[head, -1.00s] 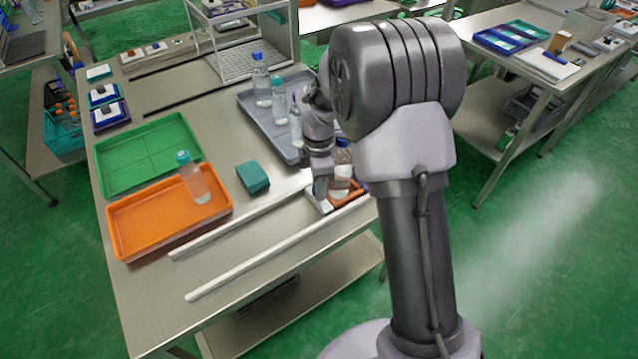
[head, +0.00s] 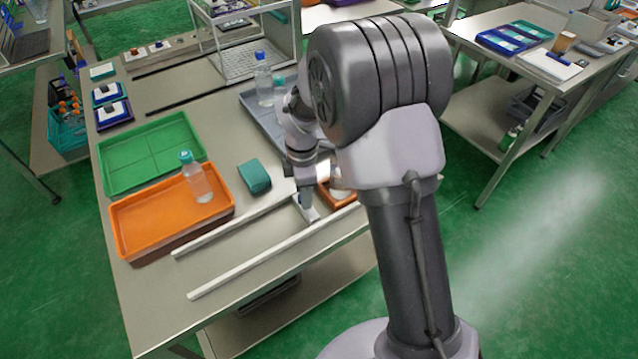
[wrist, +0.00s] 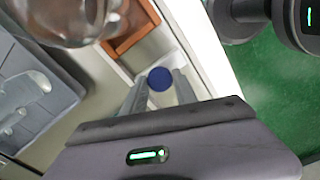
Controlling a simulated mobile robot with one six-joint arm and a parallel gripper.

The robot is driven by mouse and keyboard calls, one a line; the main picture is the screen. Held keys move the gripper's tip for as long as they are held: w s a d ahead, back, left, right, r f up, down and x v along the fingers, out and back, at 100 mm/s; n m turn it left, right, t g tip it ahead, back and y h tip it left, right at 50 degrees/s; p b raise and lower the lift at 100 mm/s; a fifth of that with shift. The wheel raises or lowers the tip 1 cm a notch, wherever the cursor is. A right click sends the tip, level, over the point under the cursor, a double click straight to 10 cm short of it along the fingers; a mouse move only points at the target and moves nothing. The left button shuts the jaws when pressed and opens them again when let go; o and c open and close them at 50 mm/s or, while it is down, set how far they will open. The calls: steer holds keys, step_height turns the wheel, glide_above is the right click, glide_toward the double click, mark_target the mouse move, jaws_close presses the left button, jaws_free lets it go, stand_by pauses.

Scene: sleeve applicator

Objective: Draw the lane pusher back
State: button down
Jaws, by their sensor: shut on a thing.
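The lane pusher (head: 310,214) is a pale block between two white rails, the far rail (head: 235,226) and the near rail (head: 265,257). In the wrist view, its round blue knob (wrist: 160,78) sits between the fingertips of my gripper (wrist: 160,88). My gripper (head: 304,199) is shut on this knob, pointing down over the lane. The pusher stands just left of an orange-brown frame (head: 325,196), with a small gap between them. The frame also shows in the wrist view (wrist: 125,42). My arm hides most of what stands at the frame.
An orange tray (head: 135,252) with one teal-capped bottle (head: 197,178) and an empty green tray (head: 150,155) lie at left. A teal block (head: 254,177) lies behind the far rail. A grey tray (head: 258,118) with bottles is behind my arm. The lane left of the pusher is clear.

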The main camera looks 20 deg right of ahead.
steer(key=s+a+p, duration=0.1)
steer(key=s+a, duration=0.2)
steer(key=a, duration=0.7)
steer(key=s+a+p, duration=0.1)
steer(key=s+a, duration=0.2)
steer(key=a, duration=0.7)
steer(key=s+a+p, duration=0.2)
steer(key=s+a, duration=0.1)
steer(key=a, duration=0.7)
steer(key=shift+s, duration=0.4)
steer(key=c, duration=1.3)
jaws_free()
steer(key=o, duration=0.3)
steer(key=shift+s+a, duration=0.1)
steer(key=shift+a, duration=0.1)
steer(key=shift+o, duration=0.2)
steer(key=shift+d, duration=0.1)
step_height(320, 180, up, 17)
steer(key=p, duration=0.6)
steer(key=shift+r, duration=0.2)
steer(key=shift+d, duration=0.1)
